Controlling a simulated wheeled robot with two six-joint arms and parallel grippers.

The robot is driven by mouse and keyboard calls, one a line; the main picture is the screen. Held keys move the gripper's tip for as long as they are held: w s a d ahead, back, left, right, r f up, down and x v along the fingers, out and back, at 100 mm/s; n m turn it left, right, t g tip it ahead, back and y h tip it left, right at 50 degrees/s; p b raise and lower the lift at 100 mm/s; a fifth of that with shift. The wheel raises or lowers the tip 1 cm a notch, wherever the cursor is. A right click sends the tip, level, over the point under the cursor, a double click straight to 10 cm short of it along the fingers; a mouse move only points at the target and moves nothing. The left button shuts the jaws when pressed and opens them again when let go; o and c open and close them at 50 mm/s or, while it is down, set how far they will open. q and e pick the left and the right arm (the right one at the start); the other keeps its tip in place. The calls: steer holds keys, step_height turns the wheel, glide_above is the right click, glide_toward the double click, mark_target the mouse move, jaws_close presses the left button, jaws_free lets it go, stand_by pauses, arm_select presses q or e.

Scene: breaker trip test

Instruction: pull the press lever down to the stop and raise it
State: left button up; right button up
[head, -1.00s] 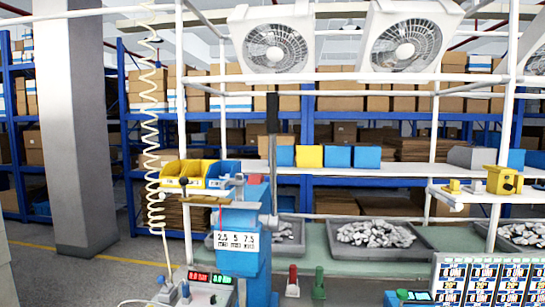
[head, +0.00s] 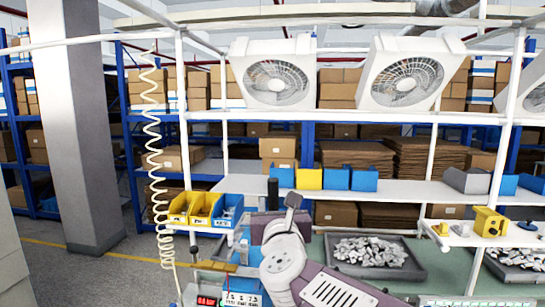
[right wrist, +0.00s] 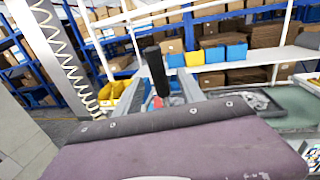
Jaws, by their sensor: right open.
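The press (head: 245,284) is blue and stands at the bottom centre of the head view, partly cut off and partly behind my right arm. Its lever has a black handle (head: 272,190), whose top shows just above my right gripper (head: 276,222). In the right wrist view, the black handle (right wrist: 156,72) stands nearly upright and appears between the two grey fingers of my open right gripper (right wrist: 158,80). I cannot tell whether a finger touches it. The lever's lower part is hidden by the purple gripper body. My left gripper is not in view.
Yellow and blue bins (head: 190,208) stand left of the press. A coiled hose (head: 152,150) hangs further left. A tray of metal parts (head: 372,256) lies to the right, and a yellow device (head: 489,222) stands far right. A shelf (head: 400,190) runs behind.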

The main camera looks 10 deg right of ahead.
mark_target(273, 190)
steer(key=shift+w+a, duration=0.15)
steer(key=shift+a, duration=0.05)
steer(key=w+p, duration=0.1)
steer(key=w, duration=0.2)
steer(key=w+p, duration=0.1)
steer(key=w, duration=0.2)
steer(key=w+p, duration=0.2)
steer(key=w, duration=0.1)
steer(key=shift+w+d, duration=0.15)
steer(key=shift+d, duration=0.15)
steer(key=shift+s, duration=0.2)
jaws_close()
stand_by(0.7)
